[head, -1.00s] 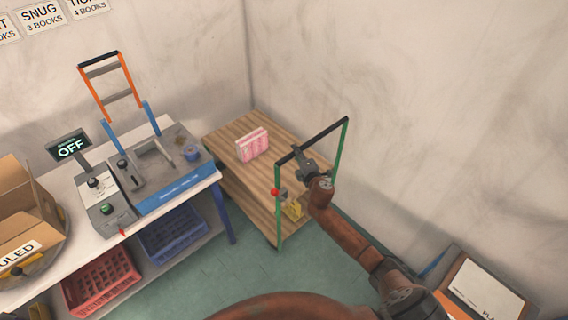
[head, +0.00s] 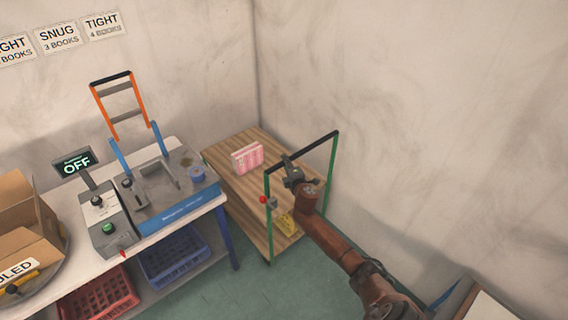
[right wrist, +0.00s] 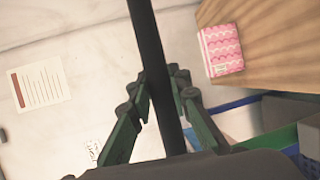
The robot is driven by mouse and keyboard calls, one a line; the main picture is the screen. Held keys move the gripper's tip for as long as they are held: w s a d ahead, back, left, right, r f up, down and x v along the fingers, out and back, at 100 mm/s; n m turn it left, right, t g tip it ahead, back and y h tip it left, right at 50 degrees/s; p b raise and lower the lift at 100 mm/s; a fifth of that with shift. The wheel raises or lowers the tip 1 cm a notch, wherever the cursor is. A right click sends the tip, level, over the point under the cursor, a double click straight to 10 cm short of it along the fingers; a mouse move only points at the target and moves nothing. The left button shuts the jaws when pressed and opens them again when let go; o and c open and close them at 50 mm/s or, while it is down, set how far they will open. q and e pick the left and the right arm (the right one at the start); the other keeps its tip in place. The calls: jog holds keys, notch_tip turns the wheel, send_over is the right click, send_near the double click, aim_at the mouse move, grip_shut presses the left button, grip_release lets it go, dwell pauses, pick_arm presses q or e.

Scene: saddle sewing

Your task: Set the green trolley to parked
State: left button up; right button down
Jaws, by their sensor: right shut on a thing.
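The green trolley has a wooden deck (head: 228,183) and green upright posts joined by a black handle bar (head: 316,146). It stands in the room's corner, right of the workbench. My right gripper (head: 290,167) is shut on the black handle bar. In the right wrist view the bar (right wrist: 147,35) runs between the fingers (right wrist: 162,90). A pink patterned block (head: 247,157) stands on the deck. The trolley's wheels are mostly hidden. My left gripper is not in view.
The workbench (head: 150,246) is close left of the trolley and carries a blue-grey machine (head: 184,208) and an OFF display (head: 76,163). Red (head: 98,299) and blue (head: 173,256) crates are below. Walls close in behind and right. Green floor (head: 240,296) is clear in front.

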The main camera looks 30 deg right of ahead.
jog(key=shift+w+r, duration=0.15)
jog(key=shift+r, duration=0.1)
jog(key=c, duration=2.2)
grip_release()
jog(key=o, duration=0.3)
jog(key=shift+w+f, duration=0.2)
jog(key=shift+o, duration=0.7)
jog(key=shift+s, duration=0.1)
jog(key=v, duration=1.2)
jog(key=shift+s, duration=0.1)
